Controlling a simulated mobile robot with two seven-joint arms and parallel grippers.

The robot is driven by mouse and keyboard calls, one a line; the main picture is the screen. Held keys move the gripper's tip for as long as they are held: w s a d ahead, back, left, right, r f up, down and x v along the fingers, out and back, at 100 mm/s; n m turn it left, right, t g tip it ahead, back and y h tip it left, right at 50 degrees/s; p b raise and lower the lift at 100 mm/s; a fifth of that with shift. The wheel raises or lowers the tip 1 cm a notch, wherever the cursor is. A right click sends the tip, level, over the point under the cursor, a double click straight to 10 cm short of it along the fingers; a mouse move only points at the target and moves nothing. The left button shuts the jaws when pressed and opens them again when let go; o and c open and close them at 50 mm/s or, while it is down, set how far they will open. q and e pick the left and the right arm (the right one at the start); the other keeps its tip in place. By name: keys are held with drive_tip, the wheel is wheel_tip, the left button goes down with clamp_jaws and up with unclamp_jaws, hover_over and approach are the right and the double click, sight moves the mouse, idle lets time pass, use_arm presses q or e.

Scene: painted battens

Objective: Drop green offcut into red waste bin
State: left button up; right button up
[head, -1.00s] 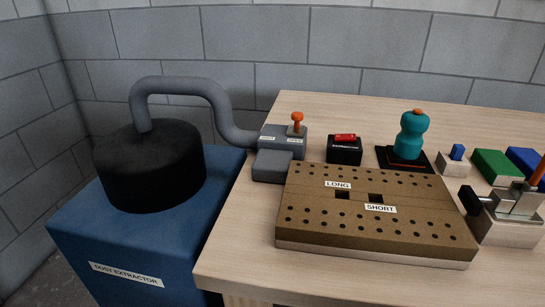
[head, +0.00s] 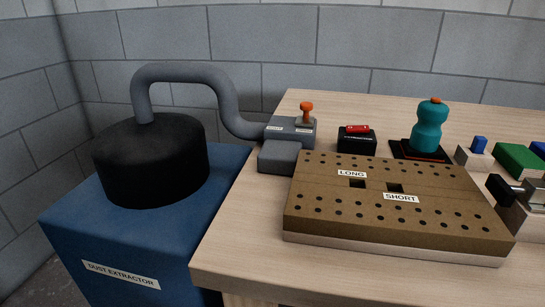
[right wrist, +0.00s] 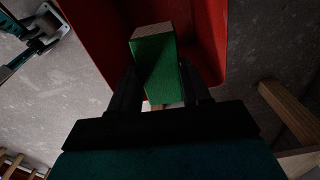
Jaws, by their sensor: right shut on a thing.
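In the right wrist view my right gripper (right wrist: 159,72) is shut on the green offcut (right wrist: 156,65), a block with green painted sides and a bare wood end. The offcut sticks out past the dark fingers. The red waste bin (right wrist: 207,35) lies behind the offcut in this view, its red walls on both sides of it. The offcut overlaps the bin in the picture; its height relative to the rim is hard to judge. The head view shows neither gripper, the held offcut nor the bin.
The head view shows a workbench (head: 235,245) with a drilled board (head: 400,215), a teal tool (head: 429,128), another green block (head: 518,158) and a clamp (head: 520,192). A blue dust extractor (head: 75,235) stands left. Wooden bars (right wrist: 290,115) lie right of the bin.

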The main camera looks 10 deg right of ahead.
use_arm(q)
drive_tip(key=shift+r, duration=0.15)
use_arm(e)
drive_tip(key=o, duration=1.1)
use_arm(q)
drive_tip(key=shift+w+a, duration=0.1)
drive_tip(key=shift+a, duration=0.1)
use_arm(e)
drive_tip(key=shift+o, duration=0.3)
wheel_tip(320, 180, up, 7)
drive_tip(key=p, duration=0.3)
drive_tip(key=shift+f, duration=0.1)
drive_tip(key=shift+r, duration=0.4)
use_arm(q)
drive_tip(key=shift+s+a+r+y, duration=0.2)
drive_tip(key=shift+a+r+y, duration=0.1)
drive_tip(key=shift+a+r, duration=0.3)
drive_tip(key=shift+d, duration=0.1)
